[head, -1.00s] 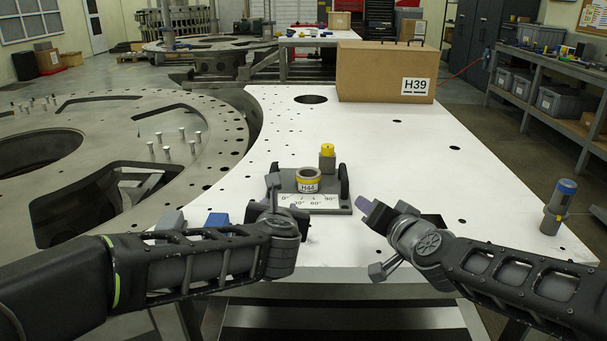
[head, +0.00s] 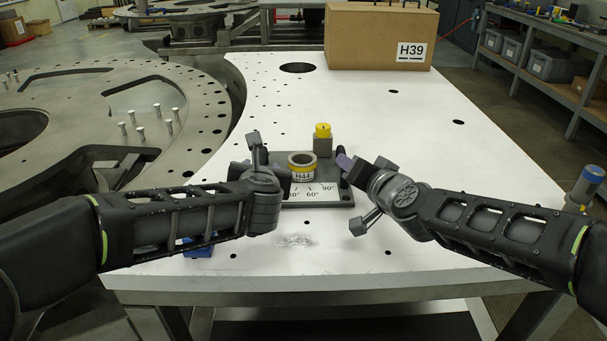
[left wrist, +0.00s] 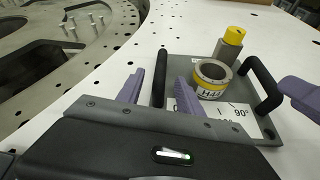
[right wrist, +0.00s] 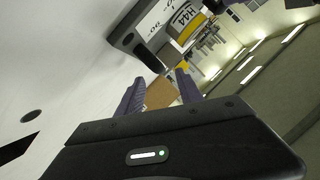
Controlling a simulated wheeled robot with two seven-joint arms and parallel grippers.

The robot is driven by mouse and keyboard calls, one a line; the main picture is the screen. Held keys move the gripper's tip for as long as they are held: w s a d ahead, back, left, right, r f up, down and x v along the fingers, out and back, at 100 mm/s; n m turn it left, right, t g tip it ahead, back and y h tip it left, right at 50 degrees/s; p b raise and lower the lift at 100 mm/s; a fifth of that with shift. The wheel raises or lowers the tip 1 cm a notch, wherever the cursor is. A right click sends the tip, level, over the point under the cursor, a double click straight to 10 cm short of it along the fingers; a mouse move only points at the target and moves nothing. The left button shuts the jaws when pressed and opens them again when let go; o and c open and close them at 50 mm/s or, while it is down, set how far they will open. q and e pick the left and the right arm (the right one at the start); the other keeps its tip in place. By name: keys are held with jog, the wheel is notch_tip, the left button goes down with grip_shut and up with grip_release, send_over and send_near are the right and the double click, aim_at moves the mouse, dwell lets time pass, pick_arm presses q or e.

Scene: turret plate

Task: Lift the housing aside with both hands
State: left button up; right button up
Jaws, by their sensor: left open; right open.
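The housing is a grey plate (head: 325,202) on the white table with a black bar handle at each side. It carries a yellow-banded ring marked H44 (head: 302,167), a yellow-capped block (head: 322,138) and an angle scale. My left gripper (head: 245,165) is open at the left handle (left wrist: 161,75); in the left wrist view, its purple fingers lie on either side of this bar. My right gripper (head: 350,165) is open by the right handle (head: 345,182). In the right wrist view, that handle (right wrist: 150,52) lies just beyond its fingertips.
A brown box marked H39 (head: 380,37) stands at the table's back. A large grey turret ring (head: 190,135) with upright pins lies left. A blue-capped cylinder (head: 585,188) is at the right edge. The table right of the housing is largely clear.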

aim_at(261, 159)
pick_arm(q)
jog(key=x, duration=0.7)
pick_arm(e)
jog(key=x, duration=0.7)
jog(key=shift+f, duration=0.1)
pick_arm(q)
jog(key=shift+c, duration=0.3)
pick_arm(e)
jog(key=shift+c, duration=0.3)
pick_arm(q)
grip_shut()
pick_arm(e)
grip_shut()
pick_arm(q)
jog(key=shift+w+r, duration=0.1)
jog(key=shift+r, duration=0.25)
pick_arm(e)
jog(key=shift+w+r, duration=0.1)
jog(key=shift+r, duration=0.25)
